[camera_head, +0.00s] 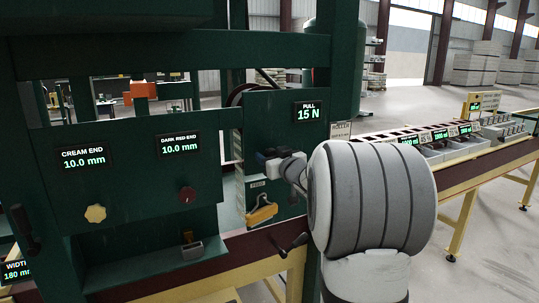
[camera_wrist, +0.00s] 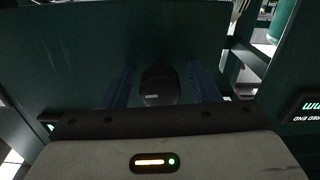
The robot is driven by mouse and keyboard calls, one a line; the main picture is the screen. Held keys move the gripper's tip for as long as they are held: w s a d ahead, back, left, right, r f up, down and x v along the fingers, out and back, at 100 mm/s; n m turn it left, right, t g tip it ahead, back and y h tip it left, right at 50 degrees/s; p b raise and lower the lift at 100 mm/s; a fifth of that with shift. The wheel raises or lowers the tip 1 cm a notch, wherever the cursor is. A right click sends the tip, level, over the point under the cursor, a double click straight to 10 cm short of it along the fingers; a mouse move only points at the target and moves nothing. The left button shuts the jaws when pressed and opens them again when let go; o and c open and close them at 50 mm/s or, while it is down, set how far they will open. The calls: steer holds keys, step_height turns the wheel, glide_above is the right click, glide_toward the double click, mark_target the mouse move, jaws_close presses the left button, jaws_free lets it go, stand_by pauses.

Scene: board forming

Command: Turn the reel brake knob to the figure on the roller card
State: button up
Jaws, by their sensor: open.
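The reel brake knob (camera_wrist: 160,86) is a dark, rounded knob on the green panel in the wrist view. My gripper (camera_wrist: 160,68) has its blue fingers on either side of it, with a visible gap at each side. In the head view my gripper (camera_head: 266,158) is at the right panel, below the pull display (camera_head: 308,112), which reads 15 N. The knob is hidden there by the gripper. The roller card (camera_head: 341,130) stands right of the panel, partly covered by my arm; its heading shows but I cannot read a figure.
A cream knob (camera_head: 95,213) and a dark red knob (camera_head: 187,194) sit on the left panel; both displays read 10.0 mm. A conveyor with grey bins (camera_head: 467,146) runs right.

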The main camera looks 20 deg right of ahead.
steer(key=shift+c, duration=0.3)
steer(key=c, duration=0.9)
steer(key=shift+r+p, duration=0.1)
steer(key=shift+p, duration=0.2)
steer(key=shift+m, duration=0.5)
steer(key=o, duration=1)
steer(key=shift+c, duration=0.2)
